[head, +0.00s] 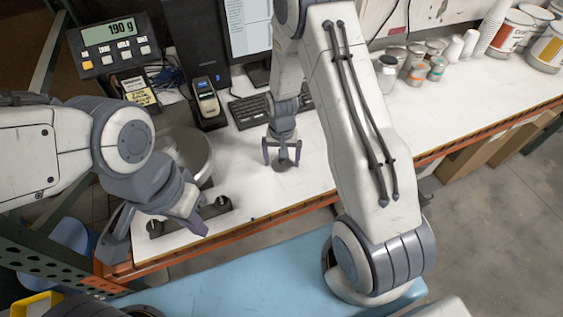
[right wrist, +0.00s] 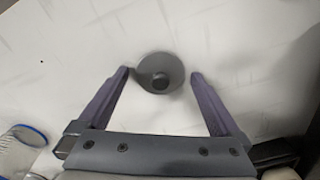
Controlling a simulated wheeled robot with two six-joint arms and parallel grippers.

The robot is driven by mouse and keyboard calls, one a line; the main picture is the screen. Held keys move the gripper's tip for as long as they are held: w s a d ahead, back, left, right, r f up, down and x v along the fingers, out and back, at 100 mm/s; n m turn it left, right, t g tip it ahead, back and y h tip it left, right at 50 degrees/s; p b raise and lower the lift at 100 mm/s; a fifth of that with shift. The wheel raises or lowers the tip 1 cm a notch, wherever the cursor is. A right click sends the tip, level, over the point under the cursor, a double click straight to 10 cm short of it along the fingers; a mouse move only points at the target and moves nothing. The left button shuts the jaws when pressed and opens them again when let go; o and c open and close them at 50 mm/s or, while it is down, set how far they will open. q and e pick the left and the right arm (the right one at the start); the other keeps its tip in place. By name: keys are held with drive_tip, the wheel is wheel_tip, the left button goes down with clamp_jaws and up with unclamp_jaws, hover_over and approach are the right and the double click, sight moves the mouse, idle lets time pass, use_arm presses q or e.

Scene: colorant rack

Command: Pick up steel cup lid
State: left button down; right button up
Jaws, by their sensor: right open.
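The lid, a small round grey disc with a dark knob in its centre (right wrist: 159,81), lies flat on the white bench top. In the head view the lid (head: 286,164) is partly hidden below my right gripper (head: 281,155). My right gripper is open and points down over it. In the right wrist view the two purple fingers (right wrist: 163,80) stand on either side of the lid, the left tip close to its rim; I cannot tell if they touch it.
A round metal vessel (head: 203,152) stands behind my left wrist. A keyboard (head: 250,108) and a handheld device (head: 207,102) are behind the lid. Jars and tubs (head: 418,68) stand at the back right.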

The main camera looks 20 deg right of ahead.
drive_tip(key=c, duration=1.3)
drive_tip(key=shift+o, duration=0.2)
drive_tip(key=shift+r, duration=0.1)
